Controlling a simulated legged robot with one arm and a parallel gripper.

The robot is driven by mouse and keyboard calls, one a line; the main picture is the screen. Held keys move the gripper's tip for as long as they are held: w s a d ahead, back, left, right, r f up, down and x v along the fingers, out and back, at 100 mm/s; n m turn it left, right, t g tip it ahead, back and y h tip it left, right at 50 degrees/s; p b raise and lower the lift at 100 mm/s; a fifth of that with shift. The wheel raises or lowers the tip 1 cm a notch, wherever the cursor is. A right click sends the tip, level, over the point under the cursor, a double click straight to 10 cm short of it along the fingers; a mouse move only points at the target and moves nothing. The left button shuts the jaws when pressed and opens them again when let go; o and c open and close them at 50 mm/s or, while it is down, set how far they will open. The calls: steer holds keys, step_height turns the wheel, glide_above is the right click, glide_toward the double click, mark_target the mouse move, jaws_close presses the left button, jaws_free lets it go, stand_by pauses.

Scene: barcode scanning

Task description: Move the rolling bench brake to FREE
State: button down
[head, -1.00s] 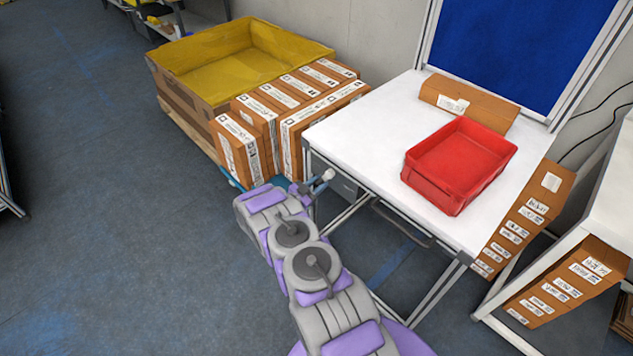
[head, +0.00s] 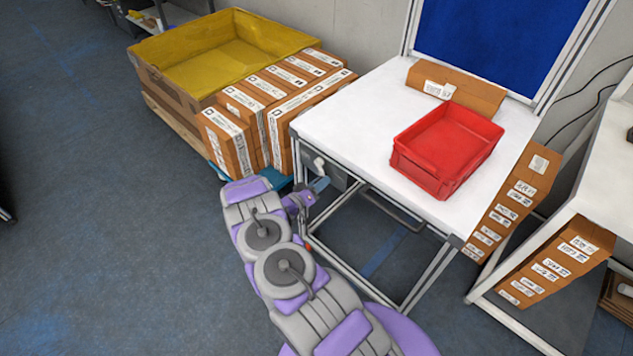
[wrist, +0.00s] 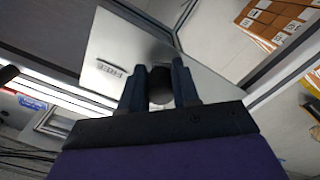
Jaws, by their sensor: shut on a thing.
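The rolling bench (head: 350,110) has a white top and a metal frame. A grey box (head: 340,176) is fixed under its near left corner, with a small pale knob (head: 319,163) beside it. My gripper (head: 320,185) is at this corner, below the bench top. In the wrist view, my gripper (wrist: 159,88) has its two dark fingers on either side of a dark round brake handle (wrist: 160,92) and is shut on it. A grey plate (wrist: 125,62) with a small label lies behind the handle. The label is too small to read.
A red bin (head: 447,150) and a brown carton (head: 455,88) stand on the bench top. Stacked cartons (head: 230,145) and a yellow-lined crate (head: 225,55) stand close on the left. Bench legs (head: 430,280) are near on the right. The floor at left is clear.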

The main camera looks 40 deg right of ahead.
steer(key=shift+s+a+r+n, duration=0.1)
steer(key=shift+s+r+n, duration=0.25)
steer(key=shift+n, duration=0.55)
steer(key=shift+s+r+n, duration=0.2)
steer(key=shift+r+n, duration=0.1)
steer(key=shift+n, duration=0.6)
steer(key=c, duration=1)
jaws_free()
steer(key=shift+o, duration=0.6)
steer(key=shift+s+f, duration=0.1)
steer(key=shift+s, duration=0.05)
steer(key=s+a+p, duration=0.1)
steer(key=a+p, duration=0.1)
steer(key=a, duration=1.5)
steer(key=shift+s+a, duration=0.15)
steer(key=shift+a, duration=0.05)
